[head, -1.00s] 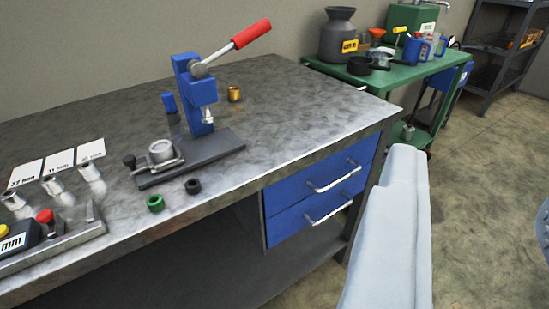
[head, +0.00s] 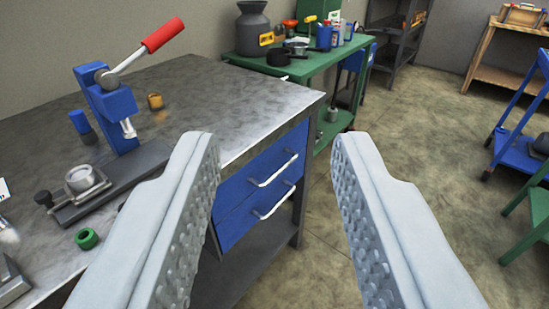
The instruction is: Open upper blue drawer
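The upper blue drawer (head: 248,178) is in the front of the metal workbench, right below the top. It is closed and has a silver bar handle (head: 274,170). A lower blue drawer (head: 237,222) with a similar handle (head: 275,203) sits under it, also closed. My gripper (head: 275,145) is open and empty, its two pale, studded fingers wide apart. In the picture both drawer handles show between the fingers, and the left finger covers the drawers' left edge. The gripper is apart from the handles.
The workbench top (head: 222,100) carries a blue press (head: 110,110) with a red lever, a brass part (head: 155,101) and a green ring (head: 87,238). A green table (head: 290,68) stands behind. The concrete floor (head: 400,130) right of the bench is clear. A blue cart (head: 515,145) is at far right.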

